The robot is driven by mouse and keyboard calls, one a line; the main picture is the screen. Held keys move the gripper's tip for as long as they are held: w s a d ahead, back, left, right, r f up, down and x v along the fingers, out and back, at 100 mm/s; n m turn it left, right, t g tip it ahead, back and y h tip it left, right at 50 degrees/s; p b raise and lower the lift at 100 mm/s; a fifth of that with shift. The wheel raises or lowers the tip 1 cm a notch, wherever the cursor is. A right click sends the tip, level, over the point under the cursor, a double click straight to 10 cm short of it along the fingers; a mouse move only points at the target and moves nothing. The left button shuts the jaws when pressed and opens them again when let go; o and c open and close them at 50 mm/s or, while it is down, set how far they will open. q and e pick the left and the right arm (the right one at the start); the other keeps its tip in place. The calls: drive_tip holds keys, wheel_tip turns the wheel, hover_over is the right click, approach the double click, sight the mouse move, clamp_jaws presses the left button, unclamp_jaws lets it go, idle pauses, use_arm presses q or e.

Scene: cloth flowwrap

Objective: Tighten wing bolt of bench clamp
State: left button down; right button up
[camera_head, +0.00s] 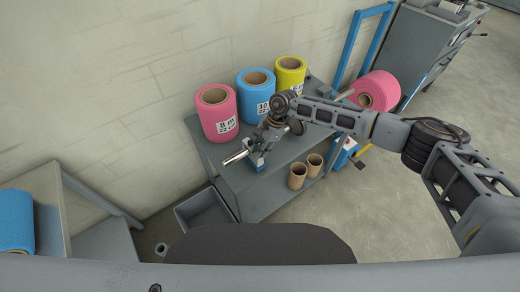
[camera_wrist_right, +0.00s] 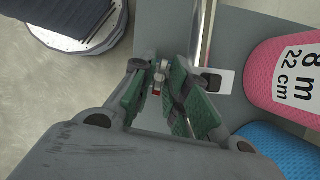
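The bench clamp (camera_head: 257,163) is a small blue piece at the front left edge of the grey bench, with a shiny metal rod (camera_head: 237,157) by it. My right gripper (camera_head: 266,142) reaches down over the clamp and hides much of it. In the right wrist view, the green-padded fingers (camera_wrist_right: 160,84) stand on both sides of a small silver wing bolt (camera_wrist_right: 159,73), with a bit of red below it. The fingertips are close to the bolt; I cannot tell whether they press on it. My left gripper is out of view.
A pink roll (camera_head: 216,113), a blue roll (camera_head: 256,94) and a yellow roll (camera_head: 290,75) stand on the bench (camera_head: 222,172) behind the gripper. Another pink roll (camera_head: 376,92) lies at the right. Two brown tubes (camera_head: 297,176) and a grey bin (camera_head: 205,213) are lower down.

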clamp_jaws()
